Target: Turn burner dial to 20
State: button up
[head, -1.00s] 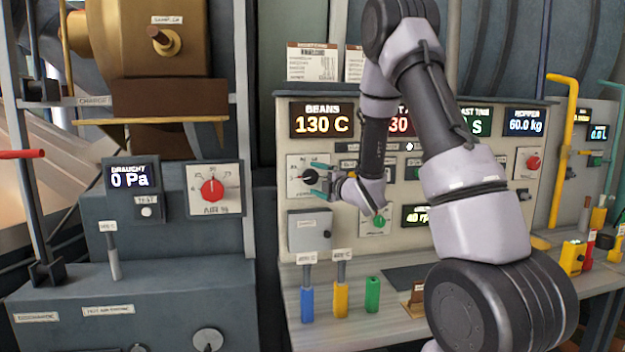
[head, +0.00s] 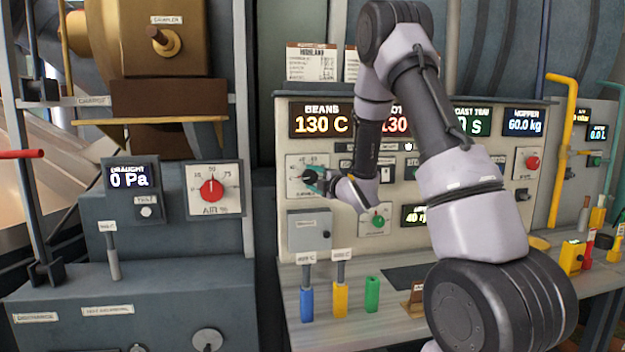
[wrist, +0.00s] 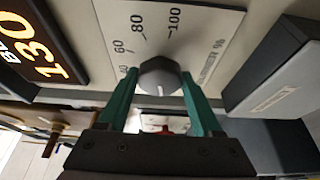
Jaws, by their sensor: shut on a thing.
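The burner dial is a dark round knob (wrist: 160,76) on a white plate marked with BURNER % (wrist: 140,22). In the wrist view my gripper (wrist: 163,84) has its green fingers closed on either side of the knob. The knob's white mark points down in that view, away from the visible 80 and 100; the low end of the scale is hidden by the gripper. In the head view the burner plate (head: 296,162) is below the BEANS display, and my gripper (head: 313,179) partly covers the dial there.
The BEANS display (head: 321,119) reads 130 C above the dial. A grey box (head: 309,231) juts out just below it. A green knob (head: 377,220) is to the lower right. The red AIR dial (head: 212,190) is on a separate cabinet at left.

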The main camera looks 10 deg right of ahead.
jog(key=m, duration=0.2)
jog(key=m+t, duration=0.1)
jog(key=shift+d+f+m, duration=0.1)
jog(key=shift+f+m, duration=0.1)
jog(key=shift+m, duration=0.2)
jog(key=shift+m+t+h, duration=0.4)
jog(key=shift+m+t, duration=0.6)
jog(key=shift+m, duration=1.1)
jog(key=o, duration=1.3)
jog(key=shift+o, duration=0.2)
jog(key=v, duration=1)
jog(key=shift+s, duration=0.45)
jog(key=shift+f, duration=0.15)
